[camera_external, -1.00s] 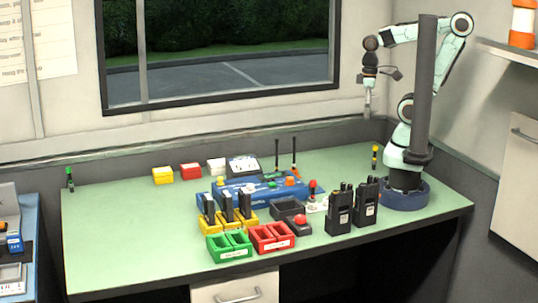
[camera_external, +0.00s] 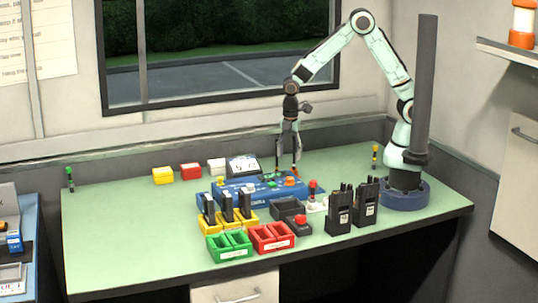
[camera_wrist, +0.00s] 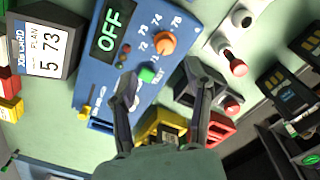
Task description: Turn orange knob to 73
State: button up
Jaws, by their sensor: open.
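The orange knob (camera_wrist: 166,43) sits on the blue console (camera_wrist: 95,75), inside an arc of printed numbers including 72, 73 and 74. Its exact pointer setting is too small to read. The console's display (camera_wrist: 110,29) reads OFF in green. In the external view the orange knob (camera_external: 290,182) is at the right of the blue console. My gripper (camera_external: 288,155) hangs above that end of the console, pointing down. In the wrist view my gripper (camera_wrist: 164,80) has its two fingers spread with nothing between them, and the knob lies beyond the fingertips.
A green button (camera_wrist: 147,74) is beside the knob. Yellow, green (camera_external: 229,245) and red (camera_external: 272,237) holders stand in front.

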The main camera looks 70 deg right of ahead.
aim_at(290, 180)
jog(key=f, duration=0.7)
jog(key=shift+s+a+f, duration=0.1)
jog(key=shift+s+a, duration=0.15)
grip_shut()
